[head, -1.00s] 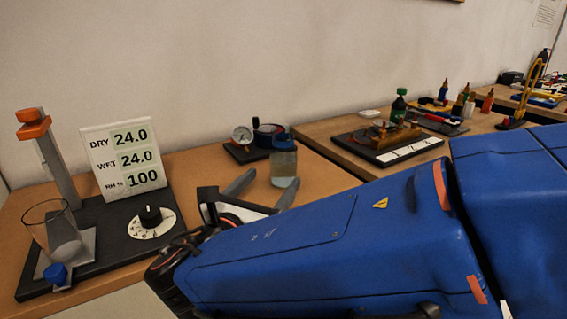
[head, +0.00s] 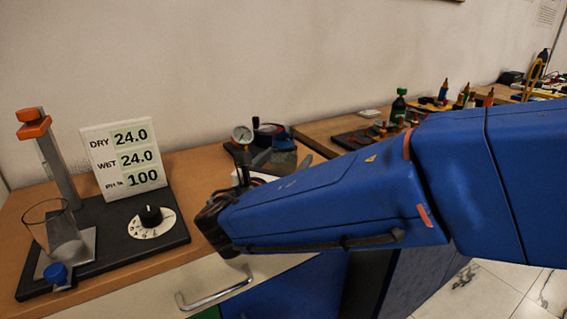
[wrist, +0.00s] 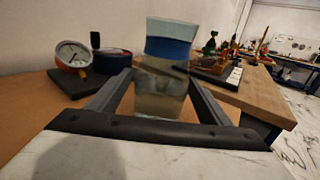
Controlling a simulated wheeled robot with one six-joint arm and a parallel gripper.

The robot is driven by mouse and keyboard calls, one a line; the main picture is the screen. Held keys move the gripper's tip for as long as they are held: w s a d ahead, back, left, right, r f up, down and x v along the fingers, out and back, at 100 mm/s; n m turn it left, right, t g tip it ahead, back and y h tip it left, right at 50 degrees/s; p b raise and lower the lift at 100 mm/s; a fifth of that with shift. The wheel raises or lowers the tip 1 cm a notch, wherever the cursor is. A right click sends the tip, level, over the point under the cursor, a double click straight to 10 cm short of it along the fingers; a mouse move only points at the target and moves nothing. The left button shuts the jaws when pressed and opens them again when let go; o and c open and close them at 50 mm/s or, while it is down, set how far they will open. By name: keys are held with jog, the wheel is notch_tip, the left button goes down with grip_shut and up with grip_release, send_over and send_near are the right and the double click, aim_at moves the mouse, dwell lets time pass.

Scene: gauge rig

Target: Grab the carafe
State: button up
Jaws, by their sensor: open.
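The carafe (wrist: 168,50) is a clear vessel with a blue band, upright on the wooden bench. In the wrist view it stands between the two fingers of my gripper (wrist: 160,77), which is open with one finger on each side. I cannot tell whether either finger touches it. In the head view the carafe (head: 284,158) is partly hidden behind my arm and gripper (head: 283,163).
A round gauge (wrist: 73,54) on a dark base stands left of the carafe. A rig with a DRY/WET display (head: 125,160), a dial and a glass beaker (head: 50,226) is at left. Another bench with several small items lies to the right.

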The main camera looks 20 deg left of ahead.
jog(key=shift+w+d, duration=0.1)
jog(key=shift+w, duration=1)
jog(key=shift+c, duration=0.6)
jog(key=c, duration=1.3)
jog(key=shift+r, duration=0.25)
